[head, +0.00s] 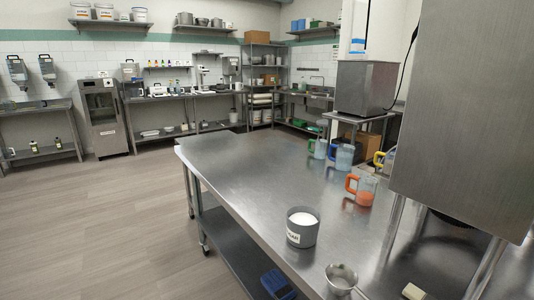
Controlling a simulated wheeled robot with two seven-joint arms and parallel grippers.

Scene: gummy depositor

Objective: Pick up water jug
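Several clear jugs with coloured handles stand on the steel table (240,165), towards its right side. One has a blue handle and bluish contents (344,157). A green-handled jug (319,149) is just left of it and farther back. An orange-handled jug (364,190) with orange in its base is nearer. I cannot tell from any label which one is the water jug. Neither of my grippers is in view.
A grey container of white powder (302,229) and a steel measuring cup (341,279) stand near the table's front. A big steel housing (468,120) blocks the right. A steel box (365,88) stands behind the jugs. The table's left part and the floor at left are clear.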

